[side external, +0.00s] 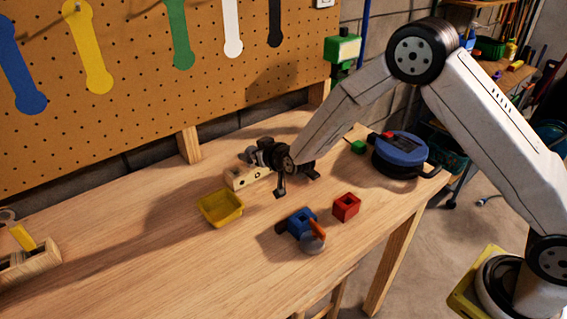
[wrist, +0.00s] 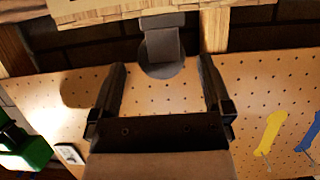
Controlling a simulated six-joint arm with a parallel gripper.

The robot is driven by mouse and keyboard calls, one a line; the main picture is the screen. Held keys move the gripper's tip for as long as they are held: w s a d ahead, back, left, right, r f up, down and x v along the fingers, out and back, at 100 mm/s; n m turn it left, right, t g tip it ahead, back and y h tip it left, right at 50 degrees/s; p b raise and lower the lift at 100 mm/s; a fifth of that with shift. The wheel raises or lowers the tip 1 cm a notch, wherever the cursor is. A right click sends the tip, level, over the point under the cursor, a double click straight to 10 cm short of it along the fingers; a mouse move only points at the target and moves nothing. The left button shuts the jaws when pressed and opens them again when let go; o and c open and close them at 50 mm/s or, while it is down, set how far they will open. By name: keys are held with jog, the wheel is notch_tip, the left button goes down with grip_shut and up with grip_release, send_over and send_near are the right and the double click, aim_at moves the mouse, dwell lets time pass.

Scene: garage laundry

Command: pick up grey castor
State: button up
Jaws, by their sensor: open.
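A grey castor (wrist: 162,45) shows in the wrist view, between and beyond the fingertips of my gripper (wrist: 162,72). It has a blocky part and a round wheel-like part. I see no finger touching it. My gripper (side external: 268,158) is open, low over the back of the bench in the side view. There, a grey part that looks like the castor (side external: 249,155) shows just left of the gripper, at a pale wooden block (side external: 241,178). My gripper partly hides this spot, so the exact contact cannot be told.
A yellow tray (side external: 221,208) stands in front of the block. A blue block (side external: 299,222), a grey round piece (side external: 313,244) with an orange part, and a red block (side external: 346,207) lie nearer. A blue round device (side external: 401,148) stands right. The pegboard (side external: 140,110) rises behind. The bench's left middle is clear.

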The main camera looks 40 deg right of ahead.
jog(key=shift+x, duration=2)
jog(key=shift+s+a+f, duration=0.1)
grip_shut()
